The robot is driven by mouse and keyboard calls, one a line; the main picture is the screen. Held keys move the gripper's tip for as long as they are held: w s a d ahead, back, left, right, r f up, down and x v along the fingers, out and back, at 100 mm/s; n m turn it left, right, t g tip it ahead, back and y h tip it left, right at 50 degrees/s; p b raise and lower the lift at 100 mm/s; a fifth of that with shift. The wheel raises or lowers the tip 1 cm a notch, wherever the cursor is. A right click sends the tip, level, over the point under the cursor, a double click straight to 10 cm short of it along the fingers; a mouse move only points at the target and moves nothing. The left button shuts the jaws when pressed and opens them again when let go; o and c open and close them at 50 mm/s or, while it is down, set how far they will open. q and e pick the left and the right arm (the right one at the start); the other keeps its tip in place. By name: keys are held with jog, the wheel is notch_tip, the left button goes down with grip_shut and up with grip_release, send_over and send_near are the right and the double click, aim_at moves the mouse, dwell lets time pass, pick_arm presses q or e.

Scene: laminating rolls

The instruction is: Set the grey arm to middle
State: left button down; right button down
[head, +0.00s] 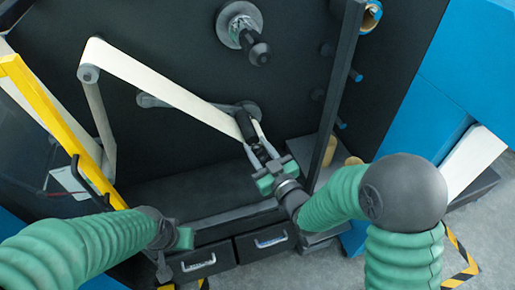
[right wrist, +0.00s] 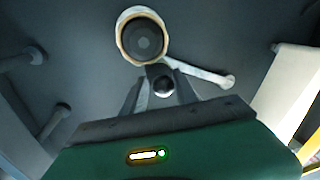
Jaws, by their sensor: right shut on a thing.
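The grey arm (head: 185,104) lies on the dark panel, nearly level, sloping slightly down to the right. It also shows in the right wrist view (right wrist: 205,74). A black handle (head: 245,124) stands out at its right end. My right gripper (head: 257,138) is shut on this handle; in the right wrist view its fingers (right wrist: 162,92) close around the rounded handle end. The fingers cover part of the handle. My left gripper (head: 182,238) is low at the left, away from the arm, with its jaws not clear.
A white web (head: 150,72) runs from a roller (head: 88,73) down to the grey arm's right end. A knobbed spindle (head: 258,52) sticks out above. A yellow-edged frame (head: 45,105) stands left, a dark post (head: 338,90) right. Drawers (head: 265,241) lie below.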

notch_tip(320, 180, up, 10)
jog(key=d+n+p, duration=0.1)
jog(key=n+p, duration=0.3)
jog(key=p, duration=0.2)
jog(key=shift+r+n+g+p, duration=0.2)
jog(key=shift+n+g+p, duration=0.1)
jog(key=shift+g+p, duration=0.1)
jog(key=shift+w+d, duration=0.1)
jog(key=c, duration=1.3)
grip_release()
jog(key=shift+c, duration=0.2)
jog(key=shift+o, duration=1)
jog(key=shift+r, duration=0.15)
jog(key=shift+w+d, duration=0.1)
jog(key=shift+d, duration=0.1)
jog(key=shift+h, duration=0.3)
